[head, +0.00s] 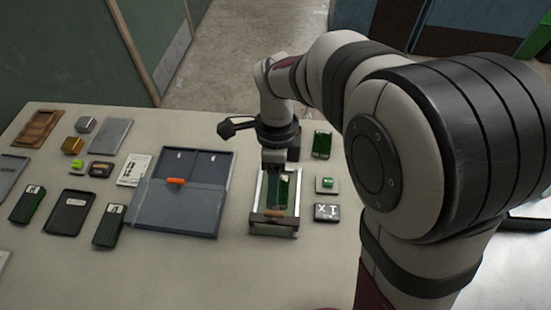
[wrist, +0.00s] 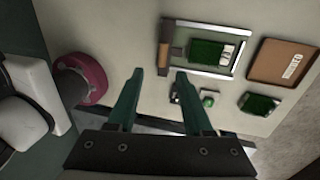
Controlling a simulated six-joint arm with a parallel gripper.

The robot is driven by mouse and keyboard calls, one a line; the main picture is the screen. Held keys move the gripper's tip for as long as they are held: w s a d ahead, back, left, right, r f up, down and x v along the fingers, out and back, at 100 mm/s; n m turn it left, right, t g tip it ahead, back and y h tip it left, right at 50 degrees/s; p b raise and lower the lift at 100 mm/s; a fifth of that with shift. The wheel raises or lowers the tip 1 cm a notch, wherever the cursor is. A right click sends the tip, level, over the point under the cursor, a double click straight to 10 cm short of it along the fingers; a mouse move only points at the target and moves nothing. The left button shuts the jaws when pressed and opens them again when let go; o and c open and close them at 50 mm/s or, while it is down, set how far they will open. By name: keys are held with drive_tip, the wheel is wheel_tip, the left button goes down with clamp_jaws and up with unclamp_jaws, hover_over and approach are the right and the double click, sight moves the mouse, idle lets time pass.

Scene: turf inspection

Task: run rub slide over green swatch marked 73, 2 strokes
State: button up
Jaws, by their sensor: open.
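A green swatch (head: 283,190) lies in a metal-railed frame (head: 293,226) right of centre in the head view; it also shows in the wrist view (wrist: 205,53). It bears a pale label, but I cannot read a number. A brown bar (head: 268,217), possibly the rub slide, crosses the near end of the frame. A brown block shows at the frame's left end in the wrist view (wrist: 164,58). My gripper (head: 273,168) is over the frame's far end in the head view; its fingers (wrist: 158,73) are apart with nothing between them.
Another green swatch (head: 321,144), a pad with a green cube (head: 327,185) and a dark marked card (head: 326,212) lie right of the frame. A grey folder-like board (head: 178,215) with an orange piece (head: 176,181) lies left. Several swatches and blocks fill the table's left side.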

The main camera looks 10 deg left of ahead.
wheel_tip(320, 180, up, 7)
drive_tip(key=w, duration=0.1)
drive_tip(key=shift+w, duration=0.2)
drive_tip(key=s+d+f+n+t+y, duration=0.1)
drive_tip(key=s+d+n, duration=0.4)
drive_tip(key=s, duration=0.3)
drive_tip(key=s+d+n+t, duration=0.1)
drive_tip(key=s+d+n, duration=0.4)
drive_tip(key=s+n, duration=0.2)
drive_tip(key=shift+s+f+y, duration=0.35)
drive_tip(key=shift+s+y, duration=0.05)
drive_tip(key=shift+s, duration=0.35)
